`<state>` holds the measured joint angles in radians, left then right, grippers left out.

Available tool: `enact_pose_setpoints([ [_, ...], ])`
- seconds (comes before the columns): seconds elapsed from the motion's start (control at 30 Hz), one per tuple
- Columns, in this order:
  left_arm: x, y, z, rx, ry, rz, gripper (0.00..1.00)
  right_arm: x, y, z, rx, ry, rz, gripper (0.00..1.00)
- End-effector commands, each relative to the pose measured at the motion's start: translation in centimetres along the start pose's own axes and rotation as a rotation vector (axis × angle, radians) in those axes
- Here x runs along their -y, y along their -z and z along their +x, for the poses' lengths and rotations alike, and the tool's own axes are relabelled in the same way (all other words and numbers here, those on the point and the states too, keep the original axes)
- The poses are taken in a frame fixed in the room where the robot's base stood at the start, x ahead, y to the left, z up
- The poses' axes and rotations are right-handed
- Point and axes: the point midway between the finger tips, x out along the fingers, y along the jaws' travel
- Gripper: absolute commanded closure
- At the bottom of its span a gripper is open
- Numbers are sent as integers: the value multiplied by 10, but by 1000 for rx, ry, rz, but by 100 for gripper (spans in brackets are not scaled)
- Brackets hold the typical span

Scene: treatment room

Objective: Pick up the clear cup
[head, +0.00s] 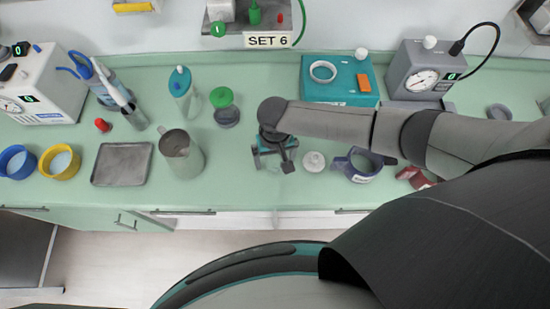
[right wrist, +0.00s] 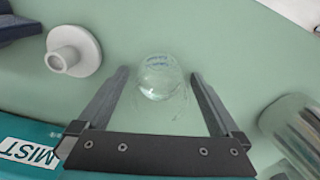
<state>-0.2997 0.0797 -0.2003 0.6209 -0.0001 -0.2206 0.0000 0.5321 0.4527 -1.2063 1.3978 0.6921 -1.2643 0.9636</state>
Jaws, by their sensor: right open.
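The clear cup (right wrist: 160,77) is a small, see-through round vessel on the green counter in the right wrist view. It shows between the two fingers of my right gripper (right wrist: 160,74), which is open, with a gap on each side. In the head view my right gripper (head: 273,161) is low over the counter, right of the metal jug. There the arm and gripper largely hide the cup, and I cannot make out its outline. How far the fingertips are above the counter is hard to tell. My left gripper is not in view.
A teal box (head: 340,91) stands behind. The counter's front edge is near.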

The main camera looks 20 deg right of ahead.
Motion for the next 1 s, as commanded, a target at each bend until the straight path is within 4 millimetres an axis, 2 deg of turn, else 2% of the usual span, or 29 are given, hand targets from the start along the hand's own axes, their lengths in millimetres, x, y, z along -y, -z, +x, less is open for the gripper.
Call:
enact_pose_setpoints([
  [0.07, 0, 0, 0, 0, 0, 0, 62, 0, 0, 0, 0, 0, 0, 7],
  [0.8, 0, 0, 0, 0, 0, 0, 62, 0, 0, 0, 0, 0, 1, 90],
  [1.0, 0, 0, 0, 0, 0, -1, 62, 0, 0, 0, 0, 0, 1, 91],
])
